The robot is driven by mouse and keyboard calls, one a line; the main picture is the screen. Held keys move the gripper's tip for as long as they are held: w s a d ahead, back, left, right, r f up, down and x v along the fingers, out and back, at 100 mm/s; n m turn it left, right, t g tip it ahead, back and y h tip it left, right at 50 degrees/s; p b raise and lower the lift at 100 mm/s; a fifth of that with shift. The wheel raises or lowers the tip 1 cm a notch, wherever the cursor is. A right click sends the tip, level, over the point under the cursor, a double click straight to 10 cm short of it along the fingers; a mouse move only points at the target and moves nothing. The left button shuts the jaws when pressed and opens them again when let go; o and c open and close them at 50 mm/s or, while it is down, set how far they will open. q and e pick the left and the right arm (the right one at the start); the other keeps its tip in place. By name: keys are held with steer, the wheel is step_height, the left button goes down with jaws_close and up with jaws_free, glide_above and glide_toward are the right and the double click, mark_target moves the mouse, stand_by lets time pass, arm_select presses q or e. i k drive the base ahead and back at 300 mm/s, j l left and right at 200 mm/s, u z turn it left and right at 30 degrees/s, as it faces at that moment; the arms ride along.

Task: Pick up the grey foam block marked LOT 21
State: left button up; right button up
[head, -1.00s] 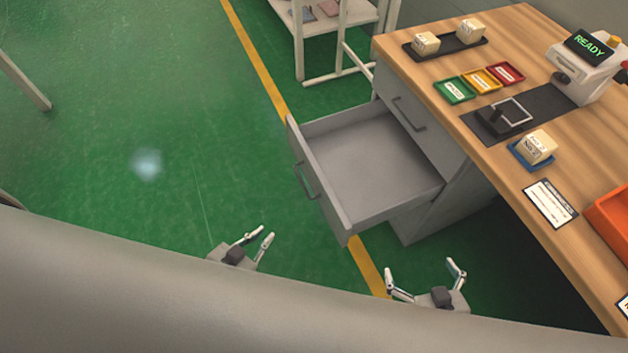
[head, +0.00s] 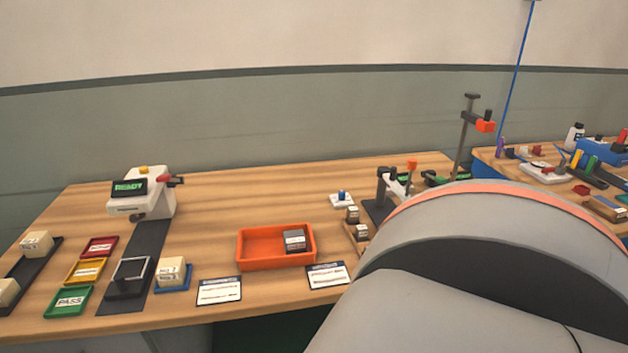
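A dark grey block (head: 295,240) with a pale label sits in the right part of the orange tray (head: 262,264) on the wooden bench. Its marking is too small to read, so I cannot tell whether it says LOT 21. A cream block (head: 172,270) sits in a small blue tray, with lettering I cannot read surely. Cream blocks (head: 37,243) also stand on a black tray at the left. Small dark blocks (head: 353,214) stand right of the orange tray. Neither of my grippers is in view now.
The bench (head: 230,195) holds a white READY machine (head: 142,193), red, yellow and green trays (head: 68,302) and paper cards (head: 219,291). A clamp stand (head: 466,135) rises at the right. A second bench (head: 500,158) is cluttered. The lower right is blocked from sight.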

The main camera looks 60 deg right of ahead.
mark_target(294, 241)
steer(key=z, duration=0.4)
steer(key=k+z, duration=0.1)
steer(key=z, duration=0.3)
steer(key=l+z, duration=0.1)
steer(key=z, duration=0.3)
steer(key=k+z, duration=0.1)
steer(key=z, duration=0.3)
steer(key=l, duration=0.05)
